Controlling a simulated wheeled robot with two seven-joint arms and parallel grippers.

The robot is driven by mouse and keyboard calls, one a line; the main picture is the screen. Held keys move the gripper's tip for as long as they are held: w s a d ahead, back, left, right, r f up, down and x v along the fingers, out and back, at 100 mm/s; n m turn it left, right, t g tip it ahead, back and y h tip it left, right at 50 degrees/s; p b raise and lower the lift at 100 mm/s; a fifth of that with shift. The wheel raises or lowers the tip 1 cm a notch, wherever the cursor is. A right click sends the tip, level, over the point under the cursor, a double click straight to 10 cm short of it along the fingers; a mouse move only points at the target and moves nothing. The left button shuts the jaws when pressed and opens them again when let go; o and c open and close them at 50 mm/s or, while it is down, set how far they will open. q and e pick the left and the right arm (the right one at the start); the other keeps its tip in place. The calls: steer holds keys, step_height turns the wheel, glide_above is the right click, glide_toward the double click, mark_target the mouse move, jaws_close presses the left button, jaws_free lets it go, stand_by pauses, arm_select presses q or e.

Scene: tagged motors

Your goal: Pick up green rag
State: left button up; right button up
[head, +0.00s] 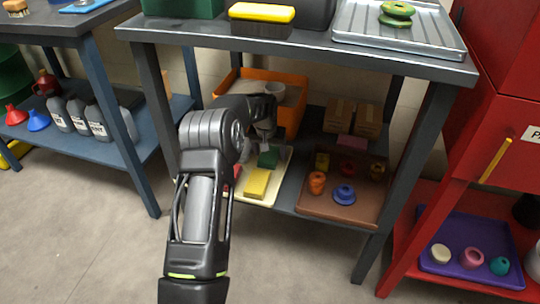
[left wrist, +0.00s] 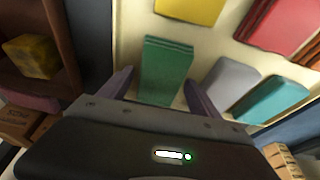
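The green rag (head: 269,157) is a folded stack on a cream tray (head: 283,178) on the lower shelf of the middle table. In the left wrist view the green rag (left wrist: 166,70) lies between the two fingers of my left gripper (left wrist: 158,88), which are spread apart. In the head view my left gripper (head: 266,131) is just above the rag, partly hidden by my own arm. I cannot tell whether the fingers touch the rag. My right gripper is not in view.
A yellow rag (head: 257,182) lies in front on the same tray; grey (left wrist: 232,78) and teal rags (left wrist: 270,97) lie beside it. An orange bin (head: 293,112) stands behind. A brown tray (head: 343,206) with small parts is to the right. The tabletop (head: 300,50) overhangs the shelf.

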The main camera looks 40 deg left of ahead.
mark_target(270, 152)
arm_select(q)
steer(key=c, duration=1.2)
steer(key=shift+o, duration=0.2)
steer(key=shift+r, duration=0.1)
step_height(270, 152, up, 10)
steer(key=p, duration=0.3)
steer(key=shift+p, duration=0.4)
